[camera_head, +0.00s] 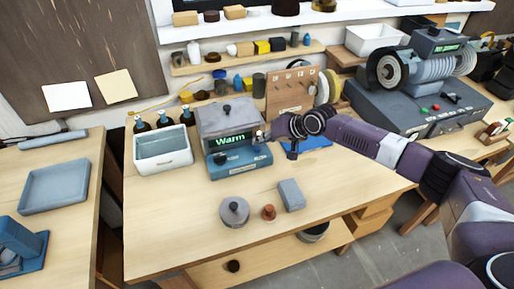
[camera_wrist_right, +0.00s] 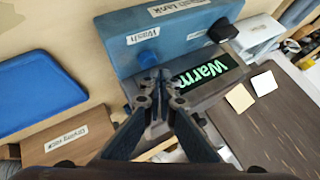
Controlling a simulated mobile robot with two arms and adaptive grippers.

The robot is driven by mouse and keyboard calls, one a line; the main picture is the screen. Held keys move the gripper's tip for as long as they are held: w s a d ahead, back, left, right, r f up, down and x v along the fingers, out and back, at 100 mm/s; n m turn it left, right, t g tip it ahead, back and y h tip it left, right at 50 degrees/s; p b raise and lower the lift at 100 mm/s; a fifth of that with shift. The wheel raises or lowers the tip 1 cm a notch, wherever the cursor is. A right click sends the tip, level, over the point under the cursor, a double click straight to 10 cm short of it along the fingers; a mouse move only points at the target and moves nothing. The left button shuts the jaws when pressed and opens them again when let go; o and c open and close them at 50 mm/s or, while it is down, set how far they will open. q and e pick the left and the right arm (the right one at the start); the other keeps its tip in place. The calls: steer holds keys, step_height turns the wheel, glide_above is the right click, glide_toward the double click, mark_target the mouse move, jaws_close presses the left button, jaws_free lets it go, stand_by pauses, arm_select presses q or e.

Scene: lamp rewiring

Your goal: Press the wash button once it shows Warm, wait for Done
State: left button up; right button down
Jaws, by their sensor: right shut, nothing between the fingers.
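The wash unit (camera_head: 241,163) is a blue box with a grey upper part, standing at the back of the wooden table. Its dark display (camera_head: 231,140) reads "Warm" in green; the same word shows sideways in the right wrist view (camera_wrist_right: 208,74). In that view a blue button (camera_wrist_right: 148,57) sits beside a "Wash" label. In the head view my right gripper (camera_head: 264,135) is at the unit's right side. My left gripper is not in view.
A white bin (camera_head: 163,160) stands left of the unit and a pegboard (camera_head: 290,92) behind it at the right. A round grey lidded pot (camera_head: 234,211), a small brown knob (camera_head: 268,212) and a grey block (camera_head: 291,194) are in front. The table's front left is clear.

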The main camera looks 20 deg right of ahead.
mark_target(259, 148)
steer(key=shift+f, duration=0.25)
steer(key=shift+f+b, duration=0.3)
steer(key=shift+f, duration=0.25)
stand_by(0.5)
stand_by(0.4)
steer(key=shift+r+p, duration=0.9)
steer(key=shift+r, duration=0.05)
step_height(259, 148, up, 5)
steer(key=p, duration=0.4)
steer(key=shift+p, duration=0.35)
